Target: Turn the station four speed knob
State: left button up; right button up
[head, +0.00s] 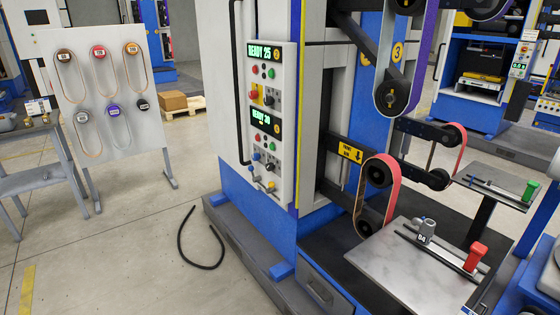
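A white control panel (268,130) is on the front of the grey and blue machine in the head view. Its upper display (260,52) reads READY 25, with a round yellow badge beside it. Its lower display (262,122) reads READY 30, also with a yellow badge, whose number is too small to read surely. Below the lower display is a group of small buttons and knobs (264,168) in several colours. Which of them is the speed knob, and how it is turned, is too small to tell. Neither gripper is in view.
A white board (115,150) with hanging belts stands at the left, beside a grey table (35,182). A black cable (182,245) lies on the floor before the machine. Belt arms and a metal plate (400,270) stick out at the right. Floor between board and machine is mostly clear.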

aim_at(270, 167)
jog(key=i+j+z, duration=0.2)
jog(key=i+j, duration=0.2)
jog(key=i+j+z, duration=0.45)
jog(key=i+j, duration=0.2)
jog(key=j, duration=0.3)
jog(key=i+j+z, duration=0.25)
jog(key=j, duration=0.3)
jog(key=i+j+z, duration=0.2)
jog(key=j, duration=0.4)
jog(key=i+j+z, duration=0.25)
jog(key=j, duration=0.4)
jog(key=i+j+z, duration=0.2)
jog(key=j, duration=0.45)
jog(key=j+z, duration=0.25)
jog(key=j, duration=0.4)
